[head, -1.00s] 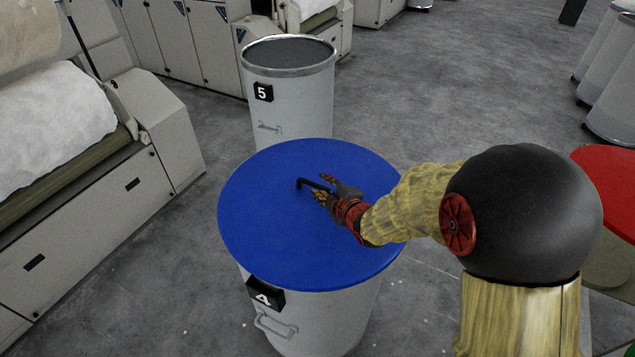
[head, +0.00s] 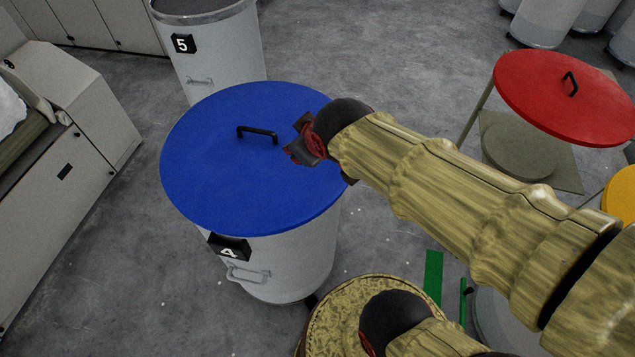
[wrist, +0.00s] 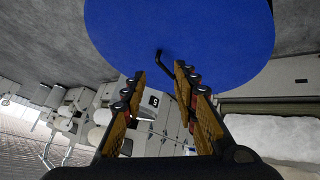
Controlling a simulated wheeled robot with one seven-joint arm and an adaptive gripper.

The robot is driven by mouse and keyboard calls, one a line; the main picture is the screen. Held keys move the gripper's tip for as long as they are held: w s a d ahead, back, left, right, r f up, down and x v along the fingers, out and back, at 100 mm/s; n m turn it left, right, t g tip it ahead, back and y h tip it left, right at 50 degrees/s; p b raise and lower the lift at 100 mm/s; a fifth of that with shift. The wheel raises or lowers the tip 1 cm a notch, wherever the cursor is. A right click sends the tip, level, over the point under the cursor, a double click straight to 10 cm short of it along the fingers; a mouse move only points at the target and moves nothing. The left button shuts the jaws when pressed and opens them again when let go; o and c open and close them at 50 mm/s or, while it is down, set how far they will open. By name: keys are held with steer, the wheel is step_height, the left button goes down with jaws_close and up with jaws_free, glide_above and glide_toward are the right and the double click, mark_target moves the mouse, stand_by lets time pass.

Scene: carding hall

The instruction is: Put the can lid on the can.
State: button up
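A round blue can lid (head: 225,185) with a black bar handle (head: 257,134) lies flat over the top of the grey can (head: 300,262) numbered 4. The lid covers the can's mouth, so the rim is hidden and I cannot tell how closely it is seated. My gripper (head: 296,140) is just right of the handle, above the lid. In the wrist view my gripper (wrist: 160,75) has its fingers spread with nothing held; the blue lid (wrist: 185,25) and its handle (wrist: 166,62) show beyond the fingertips.
An open grey can (head: 215,55) numbered 5 stands behind. A red lid (head: 540,95) with a handle rests on a stand at right, and a yellow lid (head: 622,195) shows partly below it. A pale machine (head: 70,130) stands at left. Bare floor lies between.

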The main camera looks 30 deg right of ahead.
steer(key=s+a+r+m+g+y, duration=0.1)
steer(key=s+a+m+g, duration=0.1)
steer(key=s, duration=1)
steer(key=shift+a+r+m, duration=0.35)
steer(key=shift+a+m, duration=0.2)
steer(key=shift+m, duration=0.15)
